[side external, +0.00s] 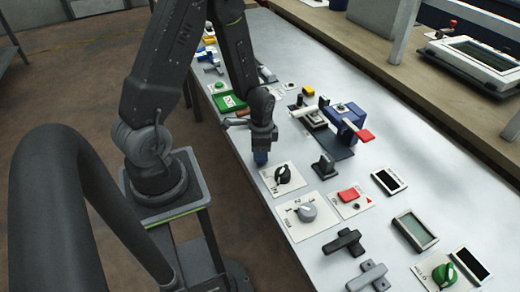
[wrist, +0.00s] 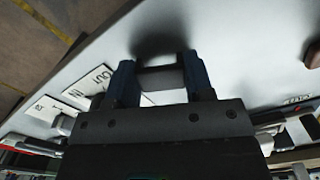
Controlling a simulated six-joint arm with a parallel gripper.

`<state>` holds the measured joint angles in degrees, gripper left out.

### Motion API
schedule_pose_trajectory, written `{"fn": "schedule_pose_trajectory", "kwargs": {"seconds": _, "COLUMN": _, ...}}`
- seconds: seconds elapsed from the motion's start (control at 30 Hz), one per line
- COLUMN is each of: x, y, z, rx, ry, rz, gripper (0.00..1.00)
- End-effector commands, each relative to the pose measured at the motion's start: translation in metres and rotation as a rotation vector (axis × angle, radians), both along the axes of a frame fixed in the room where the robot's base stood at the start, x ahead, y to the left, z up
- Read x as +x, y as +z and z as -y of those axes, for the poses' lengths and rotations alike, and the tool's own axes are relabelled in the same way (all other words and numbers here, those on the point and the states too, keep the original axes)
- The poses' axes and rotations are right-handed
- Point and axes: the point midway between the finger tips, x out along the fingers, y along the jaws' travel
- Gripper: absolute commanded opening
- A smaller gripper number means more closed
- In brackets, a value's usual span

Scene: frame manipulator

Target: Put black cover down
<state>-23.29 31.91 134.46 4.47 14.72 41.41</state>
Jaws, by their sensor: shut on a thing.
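My gripper (side external: 261,156) points down low over the left part of the grey table, just behind the white plate with a black knob. In the wrist view, its two dark blue fingers (wrist: 158,78) stand apart with a dark piece, apparently the black cover (wrist: 160,70), spanning between them. Only a narrow part of the cover shows. In the side view the fingers hide it, and I cannot tell whether it touches the table. A dark shadow lies on the table just beyond the fingers.
The black knob (side external: 283,174) and a grey knob (side external: 306,213) sit on white plates nearby. A black upright block (side external: 324,166), a red button (side external: 348,195) and a blue clamp-like fixture (side external: 345,122) stand to the right. A green tray (side external: 228,103) lies behind. Bare table (side external: 425,160) is at right.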

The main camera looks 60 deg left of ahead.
Motion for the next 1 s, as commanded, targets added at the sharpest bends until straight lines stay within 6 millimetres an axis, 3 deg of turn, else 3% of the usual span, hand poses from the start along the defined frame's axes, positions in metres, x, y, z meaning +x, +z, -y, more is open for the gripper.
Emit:
{"fn": "schedule_pose_trajectory", "kwargs": {"seconds": 0.1, "x": 0.000, "y": -0.003, "z": 0.000, "rx": -0.001, "ry": 0.000, "rz": -0.001, "gripper": 0.26}}
{"fn": "schedule_pose_trajectory", "kwargs": {"seconds": 0.13, "x": 0.000, "y": -0.003, "z": 0.000, "rx": 0.000, "ry": 0.000, "rz": 0.000, "gripper": 0.49}}
{"fn": "schedule_pose_trajectory", "kwargs": {"seconds": 0.4, "x": 0.000, "y": -0.003, "z": 0.000, "rx": 0.000, "ry": 0.000, "rz": 0.000, "gripper": 0.73}}
{"fn": "schedule_pose_trajectory", "kwargs": {"seconds": 0.73, "x": 0.000, "y": 0.002, "z": 0.000, "rx": 0.001, "ry": 0.000, "rz": 0.001, "gripper": 0.73}}
{"fn": "schedule_pose_trajectory", "kwargs": {"seconds": 1.0, "x": 0.003, "y": 0.043, "z": 0.000, "rx": 0.003, "ry": 0.001, "rz": 0.008, "gripper": 0.73}}
